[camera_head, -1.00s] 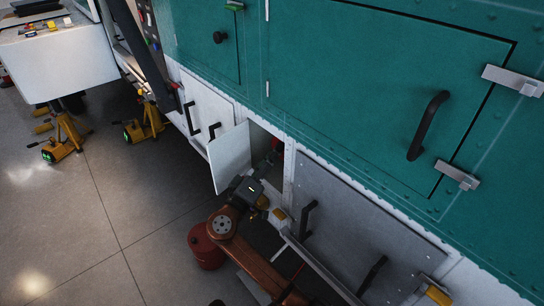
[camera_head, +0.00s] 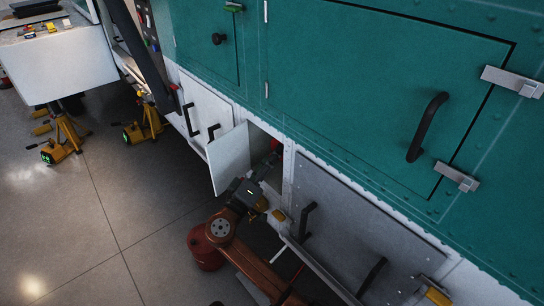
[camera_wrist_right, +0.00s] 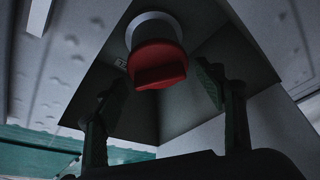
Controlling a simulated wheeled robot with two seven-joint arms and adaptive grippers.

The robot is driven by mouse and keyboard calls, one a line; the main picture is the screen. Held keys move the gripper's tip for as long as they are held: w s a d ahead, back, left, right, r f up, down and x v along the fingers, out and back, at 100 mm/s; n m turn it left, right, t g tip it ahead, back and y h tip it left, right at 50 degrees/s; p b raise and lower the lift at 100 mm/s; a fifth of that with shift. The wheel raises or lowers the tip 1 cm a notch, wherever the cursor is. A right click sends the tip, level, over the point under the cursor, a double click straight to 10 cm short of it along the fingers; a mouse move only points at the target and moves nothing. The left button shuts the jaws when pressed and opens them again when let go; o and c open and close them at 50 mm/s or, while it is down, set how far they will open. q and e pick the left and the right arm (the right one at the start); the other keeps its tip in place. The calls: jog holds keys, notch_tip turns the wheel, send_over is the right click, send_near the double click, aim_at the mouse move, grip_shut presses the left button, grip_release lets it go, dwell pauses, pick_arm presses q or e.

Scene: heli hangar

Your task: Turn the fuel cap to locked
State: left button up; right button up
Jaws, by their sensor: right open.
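The red fuel cap (camera_wrist_right: 158,65) sits on a white round neck inside a recessed bay, with a raised grip bar across its face. In the head view the cap (camera_head: 276,145) is a small red patch inside the open bay, partly hidden. The white bay door (camera_head: 229,160) stands open to the left. My right gripper (camera_wrist_right: 163,84) is open, its fingers on either side of and below the cap in the wrist view, apart from it. In the head view my right gripper (camera_head: 262,178) is at the bay's opening. My left gripper is not in view.
A grey panel (camera_head: 345,220) with black handles is right of the bay. Yellow jacks (camera_head: 62,140) and a white cart (camera_head: 55,65) are at the left. The floor at lower left is clear.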

jog(key=v, duration=1.1)
jog(key=shift+s+a, duration=0.2)
jog(key=shift+f, duration=0.1)
